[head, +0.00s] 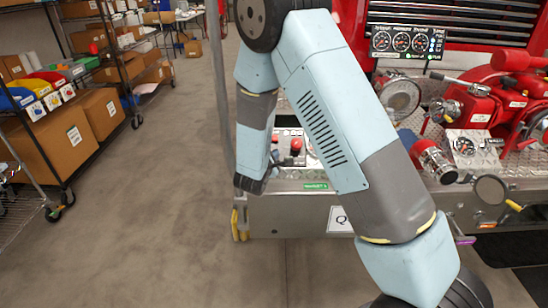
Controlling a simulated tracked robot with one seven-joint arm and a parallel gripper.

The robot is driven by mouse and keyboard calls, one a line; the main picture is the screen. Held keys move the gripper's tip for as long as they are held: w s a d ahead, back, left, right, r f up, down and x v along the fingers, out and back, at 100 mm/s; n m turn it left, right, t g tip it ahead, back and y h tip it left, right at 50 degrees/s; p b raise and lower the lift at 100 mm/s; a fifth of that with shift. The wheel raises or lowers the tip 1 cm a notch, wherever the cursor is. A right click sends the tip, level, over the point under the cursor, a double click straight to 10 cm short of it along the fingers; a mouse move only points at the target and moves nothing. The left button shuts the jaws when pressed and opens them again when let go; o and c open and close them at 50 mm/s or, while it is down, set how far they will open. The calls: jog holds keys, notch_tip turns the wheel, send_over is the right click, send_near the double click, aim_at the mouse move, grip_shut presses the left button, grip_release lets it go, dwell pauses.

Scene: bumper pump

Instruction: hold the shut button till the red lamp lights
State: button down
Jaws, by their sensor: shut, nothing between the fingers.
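A control panel (311,152) sits on the truck's grey bumper, partly hidden behind my arm. A red knob or button (296,145) stands out on it; another red part shows just left of it. I cannot read which control is the shut button, and cannot make out a red lamp or whether it is lit. My arm's dark wrist end hangs at the panel's left side. My gripper (273,161) shows only as a small dark part there, shut and empty. Its fingertips are not clear, and I cannot tell whether they touch a control.
The bumper (285,215) carries a green label (315,186). The red pump (480,105), valves and a gauge panel (408,41) crowd the right. Shelves with boxes (98,112) line the left. The grey floor (150,210) between is clear.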

jog(key=shift+w+f, duration=0.2)
jog(key=shift+f, duration=0.2)
dwell(0.6)
jog(key=shift+r, duration=0.1)
dwell(2.7)
jog(key=shift+s+r, duration=0.45)
jog(key=shift+r, duration=0.25)
jog(key=shift+r, duration=0.1)
jog(key=shift+s+r, duration=0.45)
jog(key=shift+r, duration=0.25)
jog(key=shift+s+r, duration=0.4)
jog(key=shift+r, duration=0.25)
jog(key=shift+s+r, duration=0.45)
jog(key=shift+r, duration=0.25)
